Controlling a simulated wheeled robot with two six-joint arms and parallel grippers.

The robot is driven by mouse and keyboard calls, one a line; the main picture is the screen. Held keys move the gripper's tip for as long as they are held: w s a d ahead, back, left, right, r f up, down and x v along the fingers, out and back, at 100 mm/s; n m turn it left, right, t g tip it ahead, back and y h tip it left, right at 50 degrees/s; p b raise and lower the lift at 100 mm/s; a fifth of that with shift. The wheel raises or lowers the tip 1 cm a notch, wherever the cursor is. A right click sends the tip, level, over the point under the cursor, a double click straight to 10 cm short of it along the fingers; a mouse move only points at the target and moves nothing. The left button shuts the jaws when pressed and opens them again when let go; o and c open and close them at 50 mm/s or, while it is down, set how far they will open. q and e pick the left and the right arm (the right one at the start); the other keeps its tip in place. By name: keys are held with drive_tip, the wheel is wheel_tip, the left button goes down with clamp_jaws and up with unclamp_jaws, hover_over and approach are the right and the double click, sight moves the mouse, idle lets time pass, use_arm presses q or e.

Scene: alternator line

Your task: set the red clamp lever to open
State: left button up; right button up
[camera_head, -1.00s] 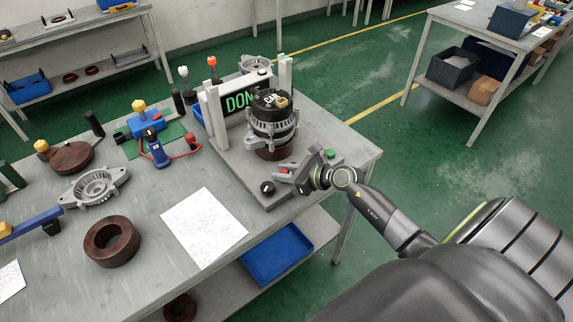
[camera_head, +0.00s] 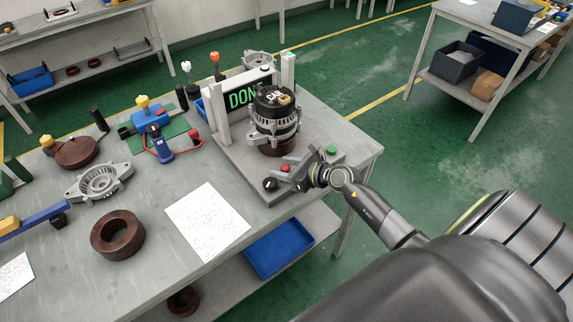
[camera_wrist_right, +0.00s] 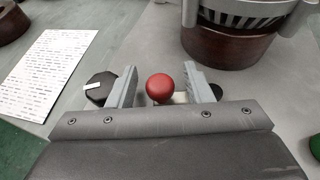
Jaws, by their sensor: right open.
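The red clamp lever's round knob (camera_wrist_right: 160,88) shows in the right wrist view between my two fingers, with a short pale stem beside it. In the head view the red knob (camera_head: 284,168) is at the front of the grey fixture base (camera_head: 232,160). My right gripper (camera_head: 291,173) is low over the base at the knob; the right wrist view also shows its fingers (camera_wrist_right: 162,86). It is open, one finger on each side of the knob, with gaps visible. The alternator (camera_head: 276,114) stands upright on a brown ring behind it. My left gripper is not in view.
A black knob (camera_head: 270,184) sits left of the lever, a green button (camera_head: 331,150) to its right. Behind stands a display (camera_head: 245,97) reading DONE, partly hidden by the alternator. A paper sheet (camera_head: 207,222) lies to the left; a brown ring (camera_head: 118,234) lies beyond it.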

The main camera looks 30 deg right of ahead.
drive_tip(key=shift+s, duration=0.1)
drive_tip(key=b+v, duration=0.2)
drive_tip(key=v, duration=1.5)
drive_tip(key=shift+s, duration=0.1)
drive_tip(key=shift+d, duration=0.1)
